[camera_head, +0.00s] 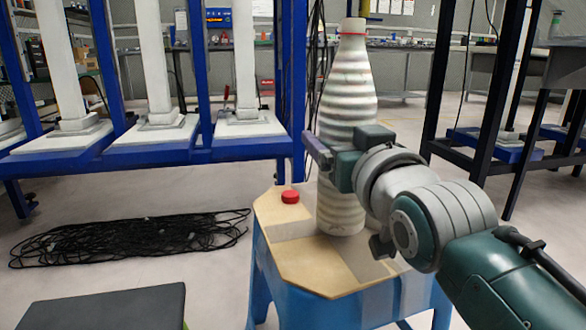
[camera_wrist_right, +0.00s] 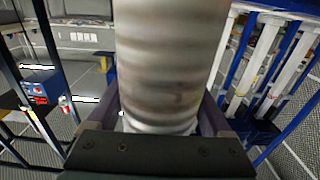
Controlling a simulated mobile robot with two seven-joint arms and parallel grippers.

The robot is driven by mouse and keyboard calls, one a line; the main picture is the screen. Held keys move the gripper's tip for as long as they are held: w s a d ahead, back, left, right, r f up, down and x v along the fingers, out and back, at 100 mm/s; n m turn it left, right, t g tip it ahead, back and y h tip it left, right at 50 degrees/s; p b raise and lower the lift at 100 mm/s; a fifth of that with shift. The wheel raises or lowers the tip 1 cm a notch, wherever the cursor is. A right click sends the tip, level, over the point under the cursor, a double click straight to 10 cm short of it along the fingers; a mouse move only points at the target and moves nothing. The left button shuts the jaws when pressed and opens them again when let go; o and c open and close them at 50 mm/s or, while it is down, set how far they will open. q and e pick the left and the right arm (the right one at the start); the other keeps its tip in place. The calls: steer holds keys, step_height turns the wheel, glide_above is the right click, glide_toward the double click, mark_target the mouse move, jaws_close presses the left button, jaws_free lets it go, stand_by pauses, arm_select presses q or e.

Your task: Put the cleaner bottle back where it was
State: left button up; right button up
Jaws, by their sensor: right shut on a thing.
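The cleaner bottle (camera_head: 347,90) is tall, pale and ribbed, with a red ring at its neck. It stands upright over the wooden top of a blue stool (camera_head: 285,240) in the head view. My right gripper (camera_head: 328,158) is shut on the bottle's middle, coming from the right. In the right wrist view the bottle (camera_wrist_right: 168,60) fills the middle, with a finger on each side. The bottle's base is low over the stool top; I cannot tell whether it touches. My left gripper is not in view.
A small red round object (camera_head: 290,197) sits at the stool's back left edge. A coil of black cable (camera_head: 130,238) lies on the floor at left. A blue rack (camera_head: 150,150) stands behind it, and a dark-framed table (camera_head: 500,110) is at right.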

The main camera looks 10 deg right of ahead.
arm_select(q)
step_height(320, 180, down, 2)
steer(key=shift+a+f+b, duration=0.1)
steer(key=shift+b, duration=0.55)
arm_select(e)
step_height(320, 180, down, 3)
steer(key=shift+r, duration=0.2)
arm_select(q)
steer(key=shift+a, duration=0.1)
arm_select(e)
steer(key=o, duration=1.5)
steer(key=shift+f, duration=0.2)
